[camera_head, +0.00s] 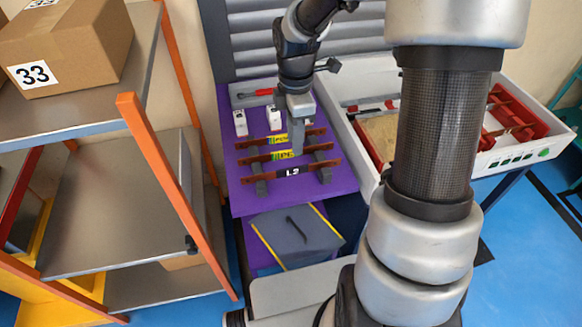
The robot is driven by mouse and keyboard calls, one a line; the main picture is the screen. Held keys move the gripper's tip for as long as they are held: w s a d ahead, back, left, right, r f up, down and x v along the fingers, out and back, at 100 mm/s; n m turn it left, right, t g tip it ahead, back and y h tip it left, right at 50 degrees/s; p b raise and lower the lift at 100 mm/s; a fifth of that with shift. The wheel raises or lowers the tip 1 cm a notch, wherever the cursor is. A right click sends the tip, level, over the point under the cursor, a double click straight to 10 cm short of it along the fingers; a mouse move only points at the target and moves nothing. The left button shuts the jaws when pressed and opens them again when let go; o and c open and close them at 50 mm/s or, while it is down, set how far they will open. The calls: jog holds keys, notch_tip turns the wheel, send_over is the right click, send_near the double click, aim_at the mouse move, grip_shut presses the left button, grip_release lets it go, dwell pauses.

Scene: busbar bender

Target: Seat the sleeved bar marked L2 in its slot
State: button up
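The bar marked L2 (291,172) is copper-brown with a black sleeve and white lettering. It lies nearest me across two dark grey supports (323,174) on the purple table (238,204). Whether it is seated fully in a slot is too small to tell. Behind it, two similar bars with yellow sleeves, a middle bar (264,157) and a rear bar (256,142), lie across the same supports. My gripper (298,151) points down over the yellow-sleeved bars, just behind the L2 bar. Its fingers overlap in this view, so their gap is hidden.
White blocks (240,123) and a red-handled tool (262,92) sit behind the bars. A white bin (366,176) with red holders (515,110) stands right, partly behind my arm. An orange-posted shelf (160,160) with a cardboard box (75,45) stands left.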

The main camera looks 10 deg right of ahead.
send_over(294, 168)
notch_tip(294, 168, down, 5)
jog(key=shift+r, duration=0.1)
jog(key=f+b, duration=0.1)
jog(key=f, duration=0.4)
jog(key=shift+a+f, duration=0.15)
jog(key=shift+a, duration=0.05)
grip_shut()
